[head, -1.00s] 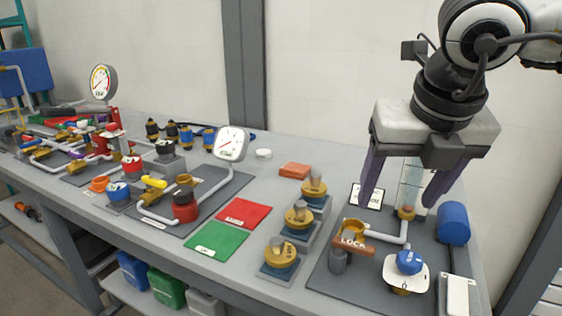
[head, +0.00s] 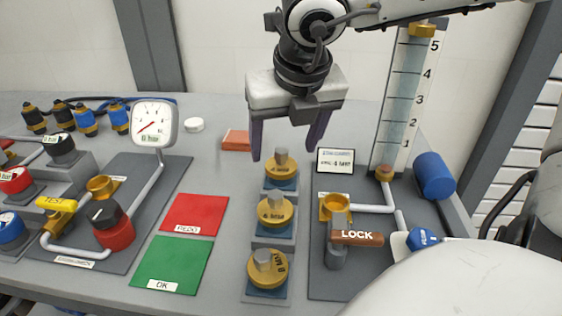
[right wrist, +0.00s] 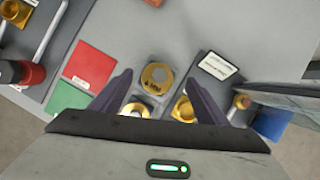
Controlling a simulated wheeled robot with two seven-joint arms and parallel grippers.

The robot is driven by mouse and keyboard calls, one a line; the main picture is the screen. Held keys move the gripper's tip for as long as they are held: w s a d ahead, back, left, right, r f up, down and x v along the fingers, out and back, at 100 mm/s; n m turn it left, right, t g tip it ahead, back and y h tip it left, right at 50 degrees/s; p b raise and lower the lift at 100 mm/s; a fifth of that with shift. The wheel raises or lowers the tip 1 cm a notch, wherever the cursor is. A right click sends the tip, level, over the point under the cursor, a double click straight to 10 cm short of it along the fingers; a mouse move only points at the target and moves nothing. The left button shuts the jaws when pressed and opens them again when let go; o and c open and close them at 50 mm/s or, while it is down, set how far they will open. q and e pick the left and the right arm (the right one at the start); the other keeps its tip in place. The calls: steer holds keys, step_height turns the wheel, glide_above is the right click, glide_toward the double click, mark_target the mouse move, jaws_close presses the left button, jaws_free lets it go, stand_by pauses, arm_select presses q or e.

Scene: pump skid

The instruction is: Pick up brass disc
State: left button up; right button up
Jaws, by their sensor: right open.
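Several brass discs with grey knobs sit on blue-topped grey stands in a row: the far disc (head: 281,169), the middle disc (head: 275,212) and the near disc (head: 267,268). The right wrist view shows a brass disc (right wrist: 157,77) between and beyond the fingers, and part of another below it (right wrist: 136,109). My right gripper (head: 287,152) is open and empty, pointing down above the far disc and apart from it. It also shows in the right wrist view (right wrist: 160,90). My left gripper is not in view.
A red mat (head: 194,214) and a green mat (head: 172,265) lie left of the stands. Right stands a pipe fixture with a brown LOCK bar (head: 357,238), a tall graduated column (head: 400,100) and a blue cylinder (head: 434,176). A gauge (head: 153,122) stands left.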

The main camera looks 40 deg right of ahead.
mark_target(281, 152)
steer(key=x, duration=0.3)
steer(key=shift+w+a+f, duration=0.15)
steer(key=shift+w, duration=0.05)
steer(key=c, duration=1.3)
steer(key=shift+o, duration=0.2)
step_height(281, 152, up, 10)
steer(key=shift+r+p, duration=0.1)
steer(key=shift+p, duration=0.25)
